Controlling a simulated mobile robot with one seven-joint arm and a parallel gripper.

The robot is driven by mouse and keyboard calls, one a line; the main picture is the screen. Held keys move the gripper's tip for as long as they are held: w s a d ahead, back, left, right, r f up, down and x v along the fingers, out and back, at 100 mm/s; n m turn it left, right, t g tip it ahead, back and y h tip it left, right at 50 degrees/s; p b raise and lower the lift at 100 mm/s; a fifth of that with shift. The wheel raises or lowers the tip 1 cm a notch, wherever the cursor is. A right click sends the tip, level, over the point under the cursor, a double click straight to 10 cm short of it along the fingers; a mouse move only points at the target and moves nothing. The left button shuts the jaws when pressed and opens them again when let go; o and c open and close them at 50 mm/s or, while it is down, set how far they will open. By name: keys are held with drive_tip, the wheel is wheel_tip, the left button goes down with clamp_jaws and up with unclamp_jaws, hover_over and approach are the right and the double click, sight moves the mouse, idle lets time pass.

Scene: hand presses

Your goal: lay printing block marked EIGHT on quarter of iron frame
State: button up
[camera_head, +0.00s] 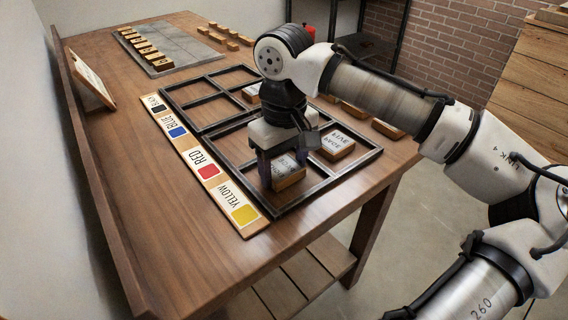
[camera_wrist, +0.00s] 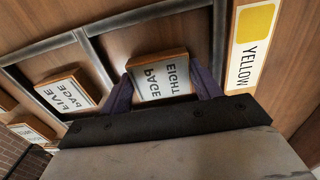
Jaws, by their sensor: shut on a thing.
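The printing block (camera_wrist: 163,72) reads PAGE EIGHT in the wrist view, with a pale face and wooden sides. My gripper (camera_head: 277,178) is shut on it, pointing down, one finger at each side. In the head view the block (camera_head: 289,170) is in the near corner quarter of the dark iron frame (camera_head: 318,188), the one beside the YELLOW label. Whether the block touches the surface below cannot be told. The frame bars also show in the wrist view (camera_wrist: 96,62).
A PAGE FIVE block (camera_head: 337,142) lies in the adjoining quarter. Another block (camera_head: 251,93) lies farther back, partly behind my arm. More blocks (camera_head: 388,129) lie along the table's right edge. A colour label strip (camera_head: 208,170) runs along the left. A grey plate (camera_head: 177,50) holds several pieces.

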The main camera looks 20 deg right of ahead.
sight(284, 168)
drive_tip(key=o, duration=1)
drive_tip(key=shift+f, duration=0.1)
drive_tip(key=shift+o, duration=0.2)
wheel_tip(284, 168, up, 12)
drive_tip(key=p, duration=0.2)
drive_tip(key=shift+r, duration=0.2)
